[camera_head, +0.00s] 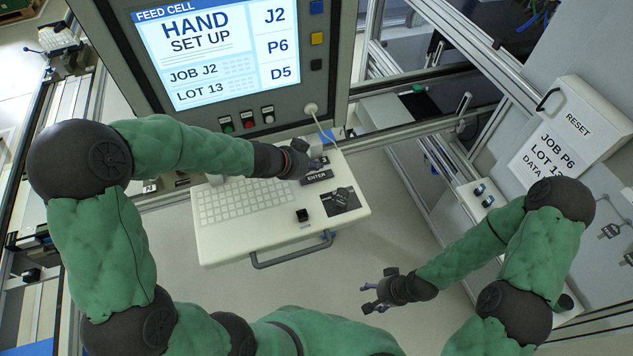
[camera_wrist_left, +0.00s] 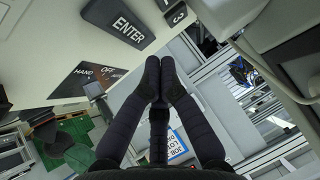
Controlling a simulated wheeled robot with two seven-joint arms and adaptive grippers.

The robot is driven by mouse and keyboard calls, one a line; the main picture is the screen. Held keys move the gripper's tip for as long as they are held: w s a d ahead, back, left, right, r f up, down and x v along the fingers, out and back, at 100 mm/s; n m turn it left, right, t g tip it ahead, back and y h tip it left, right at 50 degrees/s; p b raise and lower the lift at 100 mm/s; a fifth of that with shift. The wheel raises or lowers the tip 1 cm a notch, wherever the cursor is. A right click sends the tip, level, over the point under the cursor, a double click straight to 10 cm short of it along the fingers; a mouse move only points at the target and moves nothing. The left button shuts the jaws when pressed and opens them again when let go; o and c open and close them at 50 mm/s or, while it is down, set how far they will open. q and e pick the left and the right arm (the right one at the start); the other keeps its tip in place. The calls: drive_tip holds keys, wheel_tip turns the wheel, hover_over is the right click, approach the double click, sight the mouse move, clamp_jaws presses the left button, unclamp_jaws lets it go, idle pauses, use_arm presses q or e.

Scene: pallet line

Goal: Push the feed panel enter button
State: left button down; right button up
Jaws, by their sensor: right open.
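The feed panel is a pale sloping console (camera_head: 230,240) below a large screen. Its ENTER button (camera_head: 317,177) is a dark bar near the top right, and it shows large in the left wrist view (camera_wrist_left: 132,25). My left gripper (camera_head: 314,164) is just above the ENTER button in the head view and hides part of the keys there. In the left wrist view its dark fingers (camera_wrist_left: 160,65) are together with nothing between them, apart from the button in the picture. Contact with the panel cannot be told. My right gripper (camera_head: 372,296) is open and empty, low in front of the panel.
The screen (camera_head: 215,50) reads HAND SET UP, JOB J2, LOT 13. A HAND/OFF selector (camera_head: 341,198) and a black square knob (camera_head: 302,215) sit below ENTER. A cable plug (camera_head: 310,108) is above. A RESET box (camera_head: 570,130) stands at right.

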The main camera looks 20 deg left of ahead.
sight(321, 174)
use_arm(q)
wheel_tip(321, 174, down, 2)
drive_tip(key=shift+f+b, duration=0.1)
drive_tip(key=shift+b, duration=0.4)
use_arm(e)
drive_tip(key=shift+f, duration=0.85)
use_arm(q)
drive_tip(key=shift+f, duration=0.3)
use_arm(e)
drive_tip(key=shift+f, duration=0.25)
use_arm(q)
drive_tip(key=shift+f+b, duration=0.5)
drive_tip(key=shift+b, duration=0.1)
use_arm(e)
drive_tip(key=shift+f, duration=0.35)
drive_tip(key=shift+r, duration=0.1)
idle(0.5)
use_arm(q)
drive_tip(key=shift+r+p, duration=0.9)
drive_tip(key=shift+p, duration=0.15)
use_arm(e)
drive_tip(key=shift+r, duration=0.95)
use_arm(q)
drive_tip(key=shift+r, duration=0.1)
use_arm(e)
drive_tip(key=shift+r, duration=0.1)
